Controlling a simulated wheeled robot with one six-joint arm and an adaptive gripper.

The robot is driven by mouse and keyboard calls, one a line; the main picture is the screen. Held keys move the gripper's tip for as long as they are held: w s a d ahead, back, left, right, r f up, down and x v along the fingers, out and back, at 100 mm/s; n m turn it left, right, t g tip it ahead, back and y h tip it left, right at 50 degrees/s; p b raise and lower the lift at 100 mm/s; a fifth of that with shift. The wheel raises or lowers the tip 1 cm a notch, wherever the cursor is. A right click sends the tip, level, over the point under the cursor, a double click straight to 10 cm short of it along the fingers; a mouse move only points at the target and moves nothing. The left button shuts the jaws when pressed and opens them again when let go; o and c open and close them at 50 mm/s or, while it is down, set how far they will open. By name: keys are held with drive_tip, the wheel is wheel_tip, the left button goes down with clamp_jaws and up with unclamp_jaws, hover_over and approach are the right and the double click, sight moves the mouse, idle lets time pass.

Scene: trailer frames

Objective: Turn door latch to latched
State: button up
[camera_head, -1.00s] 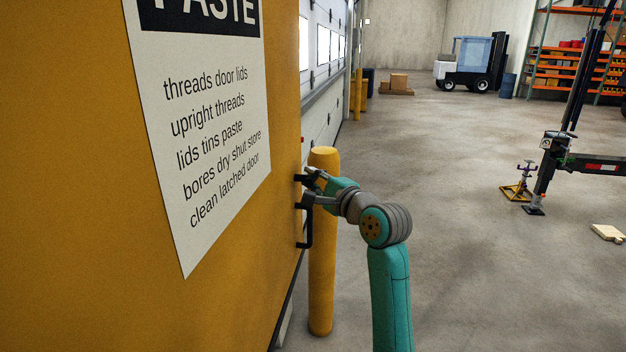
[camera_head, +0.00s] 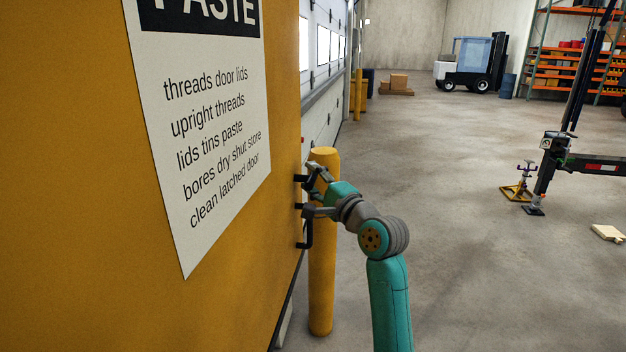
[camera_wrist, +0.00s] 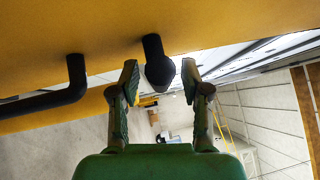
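The yellow door (camera_head: 230,270) fills the left of the head view. A black latch (camera_wrist: 158,65) sticks out from its face; in the head view the latch (camera_head: 300,178) is a small dark piece above the handle. In the wrist view it is a short dark lever with a rounded end. My gripper (camera_wrist: 159,80) is open, with one finger on each side of the latch and a gap on both sides. In the head view my gripper (camera_head: 312,190) is at the door's edge, level with the latch. Whether the latch is turned to latched cannot be told.
A black bar handle (camera_head: 307,232) sits just below the latch; it is left of my fingers in the wrist view (camera_wrist: 72,92). A yellow post (camera_head: 321,260) stands close behind my gripper.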

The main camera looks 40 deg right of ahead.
drive_tip(key=s+a+f, duration=0.1)
drive_tip(key=s+f, duration=0.1)
drive_tip(key=s, duration=1)
drive_tip(key=shift+a, duration=0.1)
idle(0.4)
